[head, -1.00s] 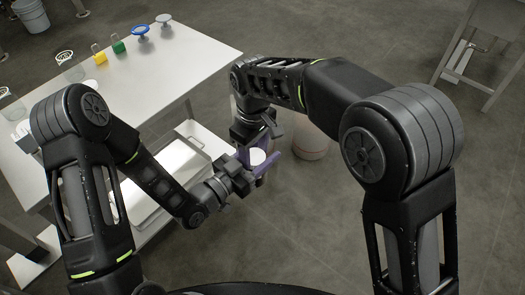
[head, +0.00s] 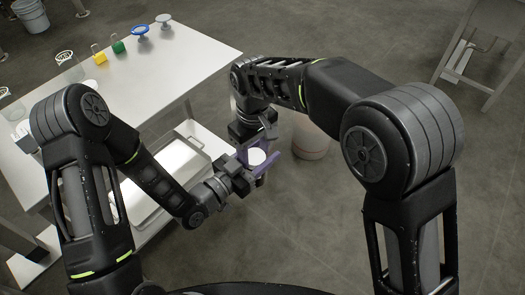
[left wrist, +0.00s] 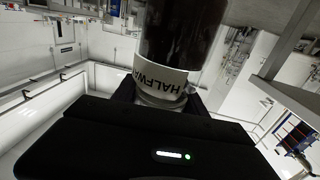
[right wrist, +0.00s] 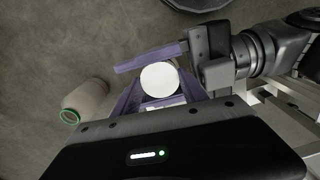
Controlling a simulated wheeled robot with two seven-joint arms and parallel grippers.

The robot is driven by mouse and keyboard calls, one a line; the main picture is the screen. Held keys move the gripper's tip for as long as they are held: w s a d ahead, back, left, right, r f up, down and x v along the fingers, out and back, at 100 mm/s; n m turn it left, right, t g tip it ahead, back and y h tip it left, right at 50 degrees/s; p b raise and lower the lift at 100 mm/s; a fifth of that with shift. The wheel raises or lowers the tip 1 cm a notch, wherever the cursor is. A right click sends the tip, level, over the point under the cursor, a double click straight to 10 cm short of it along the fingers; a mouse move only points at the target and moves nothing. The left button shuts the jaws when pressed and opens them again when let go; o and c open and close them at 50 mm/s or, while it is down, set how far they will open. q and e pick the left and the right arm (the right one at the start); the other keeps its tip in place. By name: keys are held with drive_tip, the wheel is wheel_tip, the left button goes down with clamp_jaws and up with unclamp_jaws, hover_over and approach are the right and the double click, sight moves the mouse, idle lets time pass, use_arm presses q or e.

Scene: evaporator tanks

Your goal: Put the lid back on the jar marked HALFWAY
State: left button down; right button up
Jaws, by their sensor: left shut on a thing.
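My left gripper (left wrist: 160,97) is shut on the jar marked HALFWAY (left wrist: 178,45), a dark-filled jar with a white label. Its top is cut off in the left wrist view. A round white disc, which looks like the lid (right wrist: 160,79), shows between the purple fingers in the right wrist view, and also in the head view (head: 257,157). My right gripper (right wrist: 160,90) looks open, with one finger on each side of the disc. The left gripper comes in close from the right there. I cannot tell whether the disc is seated on the jar.
A pale bucket (head: 312,140) stands on the floor behind my right gripper.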

drive_tip(key=o, duration=0.4)
drive_tip(key=shift+o, duration=0.2)
drive_tip(key=shift+r, duration=2.3)
drive_tip(key=shift+o, duration=0.6)
drive_tip(key=o, duration=0.4)
drive_tip(key=shift+o, duration=0.2)
drive_tip(key=shift+s+a, duration=0.1)
drive_tip(key=shift+s, duration=0.1)
drive_tip(key=shift+a, duration=0.1)
